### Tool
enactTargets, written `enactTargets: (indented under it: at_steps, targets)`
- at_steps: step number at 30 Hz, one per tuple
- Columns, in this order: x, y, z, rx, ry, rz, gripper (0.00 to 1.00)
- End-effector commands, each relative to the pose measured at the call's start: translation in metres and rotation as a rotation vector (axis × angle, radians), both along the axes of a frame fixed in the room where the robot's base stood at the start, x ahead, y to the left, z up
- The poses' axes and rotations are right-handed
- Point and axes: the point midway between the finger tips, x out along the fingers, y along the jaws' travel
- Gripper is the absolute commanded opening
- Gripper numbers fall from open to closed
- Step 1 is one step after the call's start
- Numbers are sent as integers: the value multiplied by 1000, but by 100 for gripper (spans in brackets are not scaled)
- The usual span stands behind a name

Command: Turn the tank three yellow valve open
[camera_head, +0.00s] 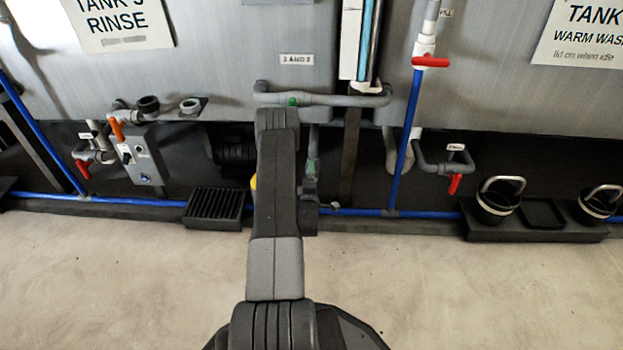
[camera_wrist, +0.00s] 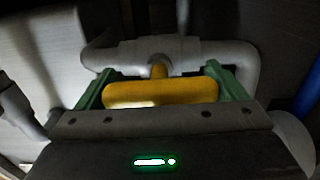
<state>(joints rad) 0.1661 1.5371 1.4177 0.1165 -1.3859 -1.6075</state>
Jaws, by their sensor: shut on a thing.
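The yellow valve handle (camera_wrist: 162,96) is a wide bar in the wrist view. Its short stem meets a grey valve body (camera_wrist: 150,50) on a grey pipe with an elbow at each side. My gripper (camera_wrist: 162,80) has its green fingers at the two ends of the bar and is shut on it. The bar lies level across the picture. In the head view my arm hides most of the gripper and the handle. The tank with the "Tank 3 Rinse" sign (camera_head: 117,22) stands at the upper left.
A grey pipe (camera_head: 340,99) runs under the "3 and 2" label (camera_head: 297,59). A black grate (camera_head: 215,208) lies by the wall. The floor in front is clear.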

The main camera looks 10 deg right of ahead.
Motion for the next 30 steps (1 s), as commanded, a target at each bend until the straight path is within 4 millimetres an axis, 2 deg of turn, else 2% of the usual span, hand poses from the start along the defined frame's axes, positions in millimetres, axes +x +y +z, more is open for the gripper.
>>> enactTargets:
  at_steps: [4, 5, 6, 13, 17, 20, 30]
  targets:
    - [-2, 0, -2, -2, 6, 0, 68]
    - [-2, 0, -2, -2, 6, 0, 95]
    - [-2, 0, -2, -1, 6, 0, 100]
    - [-2, 0, -1, 0, 3, 0, 100]
    - [-11, 3, 0, 1, 6, 1, 100]
    - [-28, 8, 1, 1, 7, 1, 100]
    - [-102, 30, 0, 0, 8, 1, 100]
